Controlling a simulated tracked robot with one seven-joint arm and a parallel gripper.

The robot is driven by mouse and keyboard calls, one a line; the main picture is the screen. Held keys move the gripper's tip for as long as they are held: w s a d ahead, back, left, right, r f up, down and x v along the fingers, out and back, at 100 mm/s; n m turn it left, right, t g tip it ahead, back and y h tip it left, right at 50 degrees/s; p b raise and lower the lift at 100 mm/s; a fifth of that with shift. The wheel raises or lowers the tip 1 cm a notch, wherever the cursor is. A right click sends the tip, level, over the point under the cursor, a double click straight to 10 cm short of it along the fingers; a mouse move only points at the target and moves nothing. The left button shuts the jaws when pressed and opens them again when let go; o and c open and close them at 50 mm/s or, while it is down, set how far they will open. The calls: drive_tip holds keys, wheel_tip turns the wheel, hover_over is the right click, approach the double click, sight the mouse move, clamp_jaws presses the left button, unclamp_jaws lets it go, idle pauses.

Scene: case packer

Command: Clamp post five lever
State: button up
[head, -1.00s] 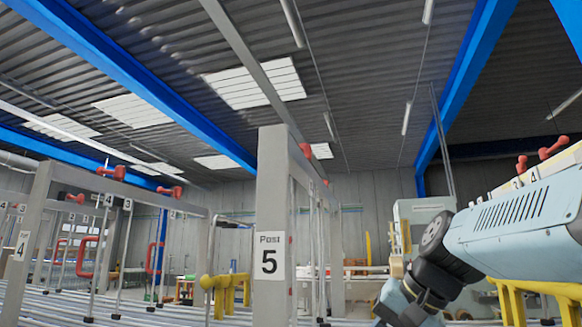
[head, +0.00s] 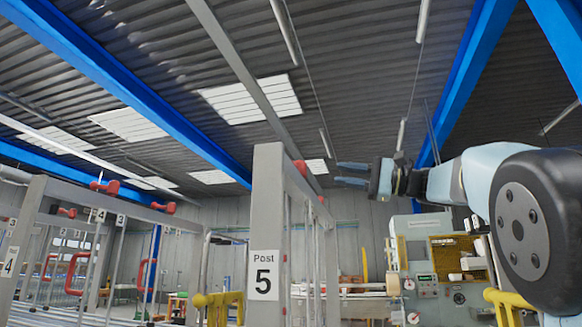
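A grey post labelled "Post 5" (head: 264,235) stands in the middle of the head view. A red lever clamp (head: 300,168) shows at its top right edge, partly hidden by the frame, and a second small red part (head: 321,199) shows farther back along the top bar. I cannot tell whether the clamp is open or closed. My gripper (head: 340,173) is right of the post top, at about the height of the red clamp in the picture. Its two fingers point left, with a gap between them and nothing held. It appears apart from the clamp.
Other grey frames with red clamps (head: 104,187) and number labels stand at the left. A yellow stand (head: 218,302) is beside post 5. A beige machine with a control panel (head: 425,268) stands behind my arm. Open air lies above the posts.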

drive_tip(key=x, duration=1.3)
drive_tip(key=shift+a+r, duration=0.3)
drive_tip(key=shift+r, duration=0.1)
clamp_jaws()
drive_tip(key=shift+f, duration=0.1)
